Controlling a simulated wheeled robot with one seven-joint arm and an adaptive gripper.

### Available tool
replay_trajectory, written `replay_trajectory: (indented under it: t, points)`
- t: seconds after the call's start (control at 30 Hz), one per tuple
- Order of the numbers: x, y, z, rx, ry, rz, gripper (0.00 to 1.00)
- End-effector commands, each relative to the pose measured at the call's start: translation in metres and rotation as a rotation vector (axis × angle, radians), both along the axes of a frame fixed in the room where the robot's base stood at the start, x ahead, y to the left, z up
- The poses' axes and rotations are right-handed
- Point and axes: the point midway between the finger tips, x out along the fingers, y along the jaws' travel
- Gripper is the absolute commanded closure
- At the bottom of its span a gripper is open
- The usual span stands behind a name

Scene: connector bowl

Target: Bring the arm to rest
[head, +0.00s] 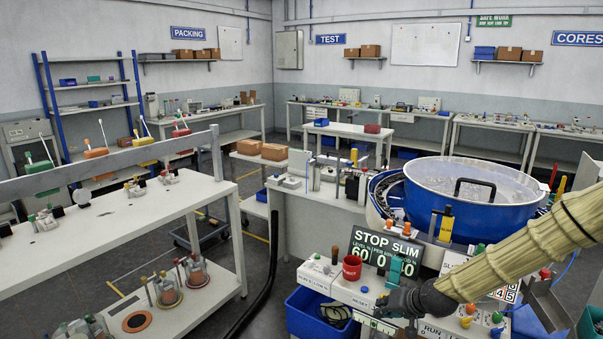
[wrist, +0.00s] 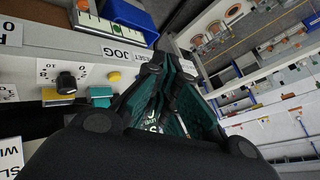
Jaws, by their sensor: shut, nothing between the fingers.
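My arm, in a straw-coloured ribbed sleeve (head: 530,250), reaches in from the right edge of the head view and slopes down to the left. My gripper (head: 388,302) is dark and sits low over the front of the control console, near its knobs and labels. In the wrist view my gripper (wrist: 168,72) shows teal and black fingers drawn together, with nothing held between them. The console (wrist: 60,50) lies close on the left in the wrist view. Whether the fingertips touch anything cannot be told.
A display reading STOP SLIM (head: 385,250) and a red cup (head: 352,267) stand behind my gripper. The large blue bowl (head: 470,205) is behind my arm. A blue bin (head: 318,312) stands below the console.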

Motion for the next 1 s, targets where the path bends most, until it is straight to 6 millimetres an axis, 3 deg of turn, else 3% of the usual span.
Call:
replay_trajectory:
  t: [0.27, 0.47, 0.7, 1.0]
  points:
    - [-0.039, 0.022, -0.051, -0.04, 0.072, 0.026, 1.0]
    - [-0.089, 0.033, -0.103, -0.084, 0.152, 0.043, 1.0]
    - [-0.198, 0.042, -0.183, -0.18, 0.301, 0.077, 1.0]
    - [-0.355, 0.03, -0.25, -0.332, 0.486, 0.132, 1.0]
